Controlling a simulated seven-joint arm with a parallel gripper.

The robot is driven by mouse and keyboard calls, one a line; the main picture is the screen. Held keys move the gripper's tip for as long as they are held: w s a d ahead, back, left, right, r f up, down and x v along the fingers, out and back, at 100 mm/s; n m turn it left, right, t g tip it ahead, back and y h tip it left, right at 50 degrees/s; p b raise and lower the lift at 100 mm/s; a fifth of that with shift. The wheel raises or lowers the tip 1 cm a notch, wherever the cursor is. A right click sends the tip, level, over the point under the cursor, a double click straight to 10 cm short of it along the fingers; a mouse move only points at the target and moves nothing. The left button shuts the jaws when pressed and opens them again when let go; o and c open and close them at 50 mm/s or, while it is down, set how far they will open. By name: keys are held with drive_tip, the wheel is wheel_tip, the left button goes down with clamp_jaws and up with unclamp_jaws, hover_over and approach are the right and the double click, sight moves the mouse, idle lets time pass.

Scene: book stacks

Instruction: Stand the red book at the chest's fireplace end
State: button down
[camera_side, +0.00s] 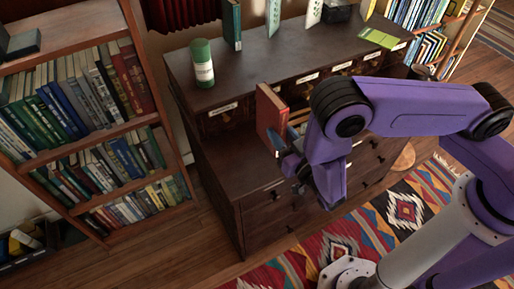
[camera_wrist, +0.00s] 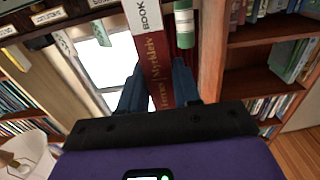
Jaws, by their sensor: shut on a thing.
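The red book (camera_side: 268,117) is upright, its pages facing up-right, above the lower front part of the dark wooden chest (camera_side: 222,157) in the side view. My gripper (camera_side: 290,150) is shut on its lower part. In the wrist view the red spine (camera_wrist: 158,70), with gold lettering, stands between the two blue fingers (camera_wrist: 160,88); a white band reading "BOOK" is at its far end. I cannot tell whether the book's bottom touches the chest. No fireplace can be made out.
A green-and-white canister (camera_side: 202,63) stands on the chest's raised back top, near its left end. A dark green book (camera_side: 233,24) stands farther back, and a light green booklet (camera_side: 378,37) lies to the right. A full bookcase (camera_side: 80,110) is left of the chest.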

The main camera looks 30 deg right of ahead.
drive_tip(key=shift+w+a+f, duration=0.55)
drive_tip(key=shift+w+f, duration=0.4)
drive_tip(key=shift+f, duration=0.65)
drive_tip(key=shift+w+a+f, duration=0.6)
drive_tip(key=shift+w+f, duration=0.3)
drive_tip(key=shift+f, duration=0.7)
drive_tip(key=shift+w+a+f, duration=0.55)
drive_tip(key=shift+w+f, duration=0.4)
drive_tip(key=shift+f, duration=0.65)
drive_tip(key=c, duration=0.8)
unclamp_jaws()
drive_tip(key=shift+f, duration=0.15)
drive_tip(key=s, duration=1.2)
